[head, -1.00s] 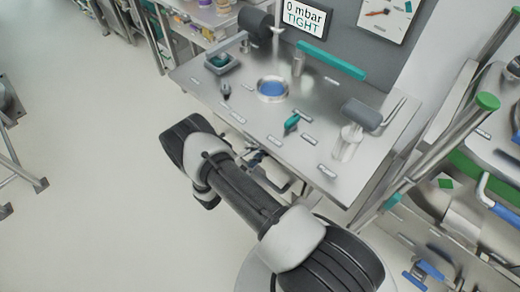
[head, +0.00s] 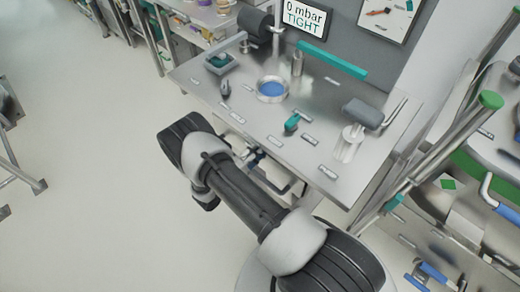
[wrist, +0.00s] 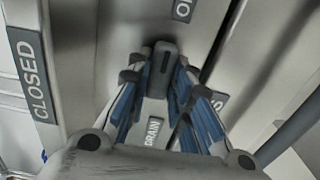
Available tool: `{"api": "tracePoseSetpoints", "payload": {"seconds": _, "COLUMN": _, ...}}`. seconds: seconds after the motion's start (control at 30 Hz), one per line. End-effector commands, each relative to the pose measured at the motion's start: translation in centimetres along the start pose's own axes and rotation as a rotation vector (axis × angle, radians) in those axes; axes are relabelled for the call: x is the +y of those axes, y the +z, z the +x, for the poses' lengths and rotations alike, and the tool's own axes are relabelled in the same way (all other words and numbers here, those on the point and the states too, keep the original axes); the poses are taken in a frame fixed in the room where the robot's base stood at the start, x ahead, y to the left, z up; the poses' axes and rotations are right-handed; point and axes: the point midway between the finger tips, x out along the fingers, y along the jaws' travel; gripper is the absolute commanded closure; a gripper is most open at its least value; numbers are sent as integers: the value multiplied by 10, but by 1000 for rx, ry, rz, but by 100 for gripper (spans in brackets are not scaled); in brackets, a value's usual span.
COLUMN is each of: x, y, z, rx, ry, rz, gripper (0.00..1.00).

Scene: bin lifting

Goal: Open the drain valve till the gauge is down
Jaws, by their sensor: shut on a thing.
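In the wrist view, my gripper (wrist: 163,88) has its blue-padded fingers on both sides of the grey drain valve lever (wrist: 162,62) and is shut on it. A DRAIN label (wrist: 153,132) shows between the fingers. A CLOSED label (wrist: 33,75) is at the left, and a partly cut-off label starting with O (wrist: 184,10) is at the top. The lever's exact angle is hard to tell. In the head view, a display (head: 304,17) reads 0 mbar TIGHT. My gripper is mostly hidden there by my arm and the bench edge.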

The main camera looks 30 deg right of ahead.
Motion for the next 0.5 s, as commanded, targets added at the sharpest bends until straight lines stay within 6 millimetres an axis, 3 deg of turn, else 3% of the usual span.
{"api": "tracePoseSetpoints", "payload": {"seconds": 0.5, "x": 0, "y": 0, "z": 0, "rx": 1, "ry": -1, "rz": 37, "gripper": 100}}
